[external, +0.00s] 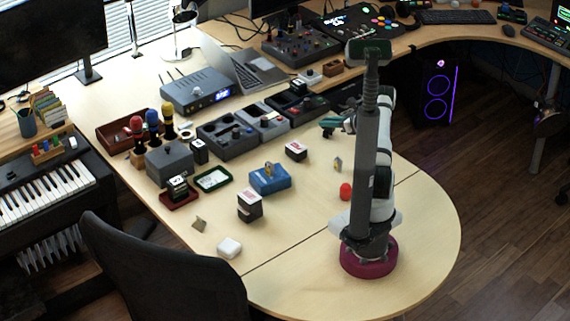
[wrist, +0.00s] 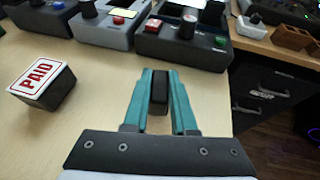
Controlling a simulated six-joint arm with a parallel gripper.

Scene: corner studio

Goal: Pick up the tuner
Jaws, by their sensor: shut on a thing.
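My gripper (wrist: 160,76) has two teal fingers, shut on a small black block with rounded edges, the tuner (wrist: 158,94). The tuner stands upright between the fingers, and no marking on it can be made out. In the external view my gripper (external: 328,126) is low over the right part of the table, to the right of the row of dark control boxes. The tuner cannot be clearly told apart there. I cannot tell whether it touches the table.
A block with a "PAID" label (wrist: 42,82) stands left of my gripper. A dark box with knobs (wrist: 183,42) lies just beyond the fingers. A blue box (external: 270,179) and a red ball (external: 346,191) are on the table. The table's right edge is close.

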